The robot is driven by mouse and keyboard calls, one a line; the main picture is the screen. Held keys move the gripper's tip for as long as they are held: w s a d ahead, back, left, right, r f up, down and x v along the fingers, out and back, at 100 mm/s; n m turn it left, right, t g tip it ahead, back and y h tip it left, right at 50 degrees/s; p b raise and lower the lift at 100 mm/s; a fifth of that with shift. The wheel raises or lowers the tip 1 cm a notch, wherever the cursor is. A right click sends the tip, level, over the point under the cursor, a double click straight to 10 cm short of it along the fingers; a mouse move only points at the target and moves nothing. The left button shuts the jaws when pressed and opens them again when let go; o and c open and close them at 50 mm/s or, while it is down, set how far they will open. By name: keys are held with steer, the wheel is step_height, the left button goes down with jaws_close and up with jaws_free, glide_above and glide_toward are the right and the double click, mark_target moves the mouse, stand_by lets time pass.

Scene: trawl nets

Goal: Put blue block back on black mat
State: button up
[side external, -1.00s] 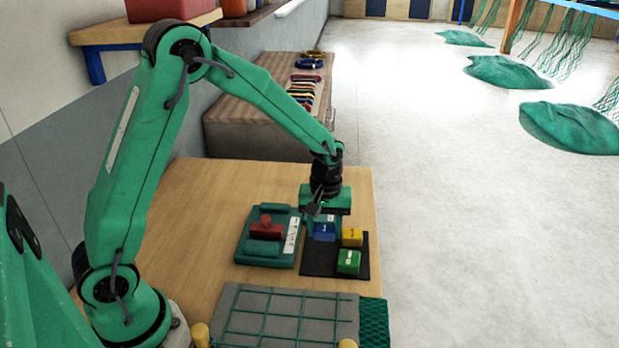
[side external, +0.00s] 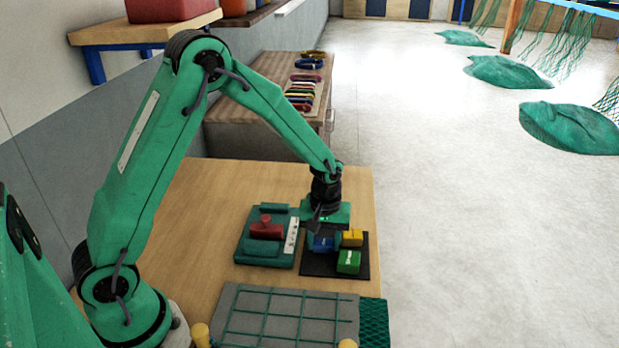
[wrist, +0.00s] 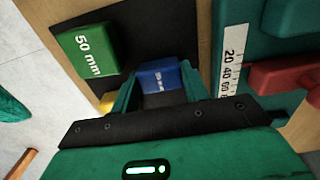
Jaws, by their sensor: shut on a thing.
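The blue block (side external: 323,244) is between the fingers of my gripper (side external: 322,235), which is shut on it. It also shows between the two green fingers in the wrist view (wrist: 165,77). The block is over the upper left part of the black mat (side external: 318,268), at or very near its surface; I cannot tell whether it touches. The mat also shows in the wrist view (wrist: 135,42). The fingers hide part of the block.
A green block (side external: 349,262) and a yellow block (side external: 352,238) sit on the mat, close to the blue one. A teal device with a red part (side external: 265,231) stands just left of the mat. A grey board with green netting (side external: 285,315) lies in front.

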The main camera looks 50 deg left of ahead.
mark_target(324, 242)
steer(key=o, duration=1.1)
steer(key=shift+c, duration=0.2)
step_height(324, 242, up, 12)
steer(key=shift+r, duration=0.15)
